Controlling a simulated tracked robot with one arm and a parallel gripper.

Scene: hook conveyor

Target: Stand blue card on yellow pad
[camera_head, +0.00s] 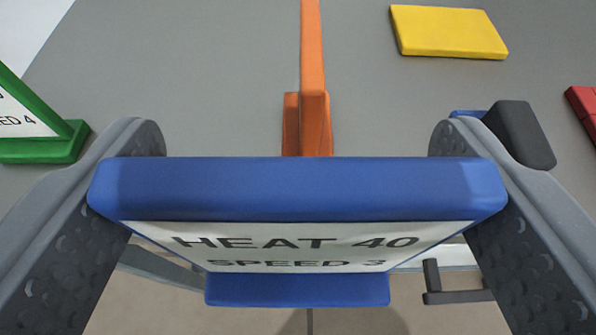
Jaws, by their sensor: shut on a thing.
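The blue card (297,188) is held between the two fingers of my gripper (297,195), close to the camera. Its white face reads HEAT 40 and SPEED 3, and its top blue edge faces me. My gripper is shut on the card's left and right sides. The card is lifted in front of the table's near edge. The yellow pad (450,31) lies flat on the grey table at the upper right, with nothing on it. It is well apart from the card.
An orange upright piece (312,80) stands mid-table beyond the card. A green card (42,140) is at the left, partly cut off. A red thing (585,108) is at the right edge. A black block (524,133) lies by the right finger.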

